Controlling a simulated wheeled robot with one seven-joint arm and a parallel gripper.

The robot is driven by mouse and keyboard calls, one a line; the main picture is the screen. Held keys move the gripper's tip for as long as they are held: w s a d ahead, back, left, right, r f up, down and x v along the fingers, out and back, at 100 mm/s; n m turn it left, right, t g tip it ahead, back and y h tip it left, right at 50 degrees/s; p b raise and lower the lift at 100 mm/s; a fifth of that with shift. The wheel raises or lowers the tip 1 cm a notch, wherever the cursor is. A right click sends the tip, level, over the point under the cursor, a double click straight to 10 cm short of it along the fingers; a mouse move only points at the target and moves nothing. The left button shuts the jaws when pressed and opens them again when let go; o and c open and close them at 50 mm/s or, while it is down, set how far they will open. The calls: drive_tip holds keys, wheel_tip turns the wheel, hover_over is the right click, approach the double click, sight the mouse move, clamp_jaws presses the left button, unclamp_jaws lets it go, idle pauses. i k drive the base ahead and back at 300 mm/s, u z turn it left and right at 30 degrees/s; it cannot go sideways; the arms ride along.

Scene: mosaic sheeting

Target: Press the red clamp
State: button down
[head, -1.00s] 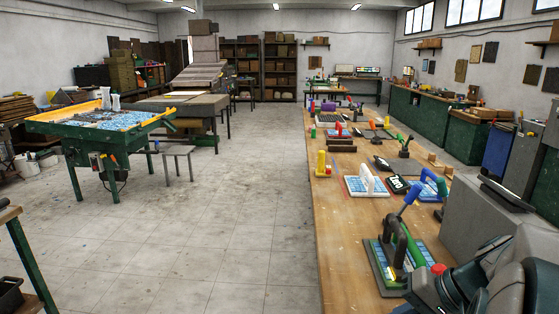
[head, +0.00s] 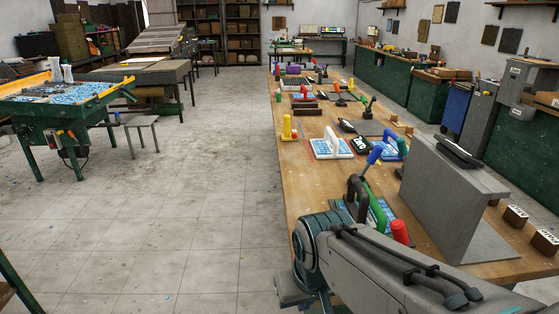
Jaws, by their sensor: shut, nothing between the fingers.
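A red-tipped handle (head: 400,232) stands on the near part of the long wooden workbench (head: 305,178). Its lower part is hidden behind my arm. Beside it are a dark upright clamp (head: 354,193), a green handle (head: 377,208) and a blue handle (head: 375,153). I cannot tell for certain which is the red clamp. My arm crosses the lower right; my gripper is not visible.
A grey angled metal block (head: 445,195) stands to the right of the near clamps. A white-handled mosaic piece (head: 331,146) and a yellow clamp (head: 288,128) sit farther along the bench. Wooden blocks (head: 515,216) lie at right.

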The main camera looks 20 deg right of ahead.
sight(397, 226)
drive_tip(key=z, duration=0.2)
drive_tip(key=k, duration=0.2)
drive_tip(key=z, duration=0.65)
drive_tip(key=i, duration=0.3)
drive_tip(key=z, duration=0.05)
